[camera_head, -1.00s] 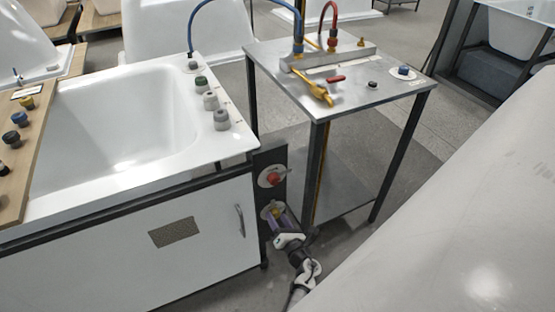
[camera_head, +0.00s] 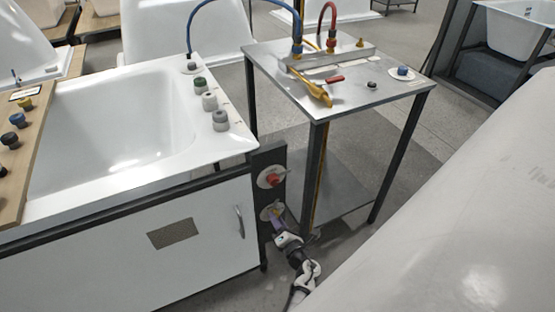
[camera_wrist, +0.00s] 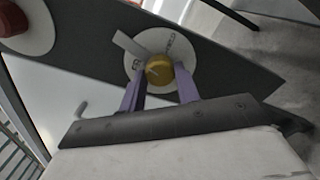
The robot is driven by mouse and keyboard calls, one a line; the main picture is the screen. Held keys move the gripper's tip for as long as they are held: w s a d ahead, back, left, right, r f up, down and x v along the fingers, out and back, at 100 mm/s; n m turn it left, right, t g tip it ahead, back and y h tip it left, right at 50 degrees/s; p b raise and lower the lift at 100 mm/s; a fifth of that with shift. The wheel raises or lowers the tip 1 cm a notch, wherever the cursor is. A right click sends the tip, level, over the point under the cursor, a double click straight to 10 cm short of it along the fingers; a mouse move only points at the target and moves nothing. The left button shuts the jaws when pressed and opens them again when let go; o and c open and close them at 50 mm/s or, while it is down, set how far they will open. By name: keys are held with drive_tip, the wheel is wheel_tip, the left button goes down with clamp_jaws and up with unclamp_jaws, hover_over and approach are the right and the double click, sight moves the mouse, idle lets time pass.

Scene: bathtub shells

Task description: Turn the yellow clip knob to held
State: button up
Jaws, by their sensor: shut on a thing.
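The yellow clip knob (camera_wrist: 159,70) sits on a round white plate (camera_wrist: 150,44) on a dark panel. The plate carries small lettering; the upper right word looks like HELD, and the left one is hard to read. A flat grey tab (camera_wrist: 131,45) sticks out to the upper left behind the knob. My gripper (camera_wrist: 160,86) has its purple fingers on either side of the knob, shut on it. In the head view my gripper (camera_head: 278,220) reaches the panel's lower plate from below right and hides most of the knob.
A red knob (camera_head: 273,179) on its own white plate is just above on the same panel (camera_head: 266,160). The white tub cabinet (camera_head: 140,235) stands left, a metal table (camera_head: 345,95) right. A large white shell (camera_head: 470,210) fills the right foreground.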

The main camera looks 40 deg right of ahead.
drive_tip(key=shift+w+r+m+p, duration=0.1)
drive_tip(key=shift+m+p, duration=0.8)
drive_tip(key=shift+m, duration=2.65)
drive_tip(key=shift+r+m+p, duration=0.1)
drive_tip(key=shift+m+p, duration=0.8)
drive_tip(key=shift+m, duration=2.65)
drive_tip(key=shift+f+m, duration=0.1)
drive_tip(key=shift+m, duration=0.2)
drive_tip(key=o, duration=1)
